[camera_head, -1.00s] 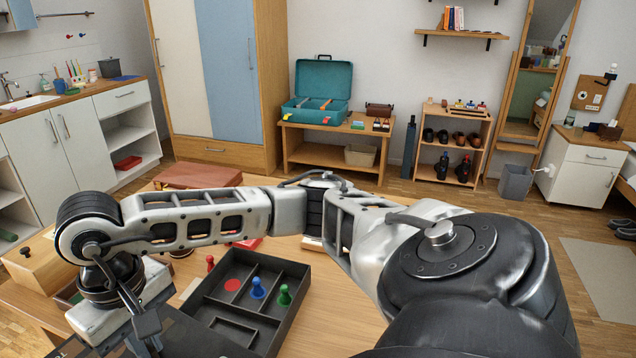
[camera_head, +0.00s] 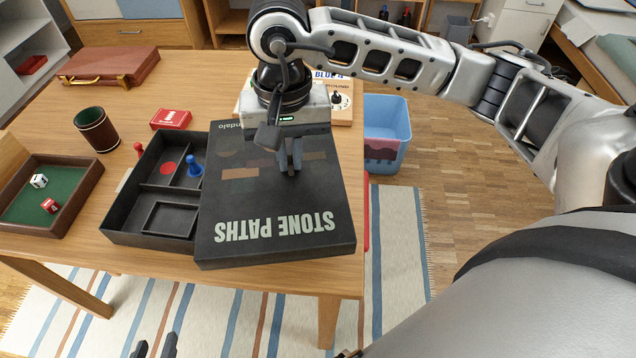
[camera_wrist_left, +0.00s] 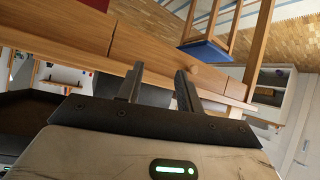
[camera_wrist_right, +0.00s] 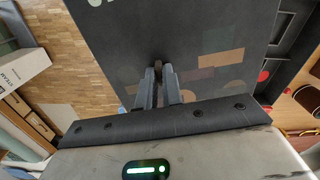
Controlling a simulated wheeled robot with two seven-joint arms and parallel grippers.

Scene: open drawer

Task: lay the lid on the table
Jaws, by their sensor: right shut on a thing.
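The lid (camera_head: 275,215) is a flat black box top marked STONE PATHS. It covers the right part of the open black game box (camera_head: 118,218) and extends to the table's right side. My right gripper (camera_head: 291,168) is shut on the lid from above; its fingers (camera_wrist_right: 158,78) are close together at the lid (camera_wrist_right: 205,30) in the right wrist view. I cannot tell whether the lid touches the table or box. My left gripper (camera_head: 154,347) is low, in front of the table (camera_head: 60,130). Its fingers (camera_wrist_left: 160,85) are apart and empty in the left wrist view.
A blue pawn (camera_head: 194,166) stands in the box beside the lid. A dice tray (camera_head: 85,200), a cup (camera_head: 97,130) and red cards (camera_head: 171,119) are at left. A book (camera_head: 342,108) lies behind the lid; a blue bin (camera_head: 388,125) stands beyond the right edge.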

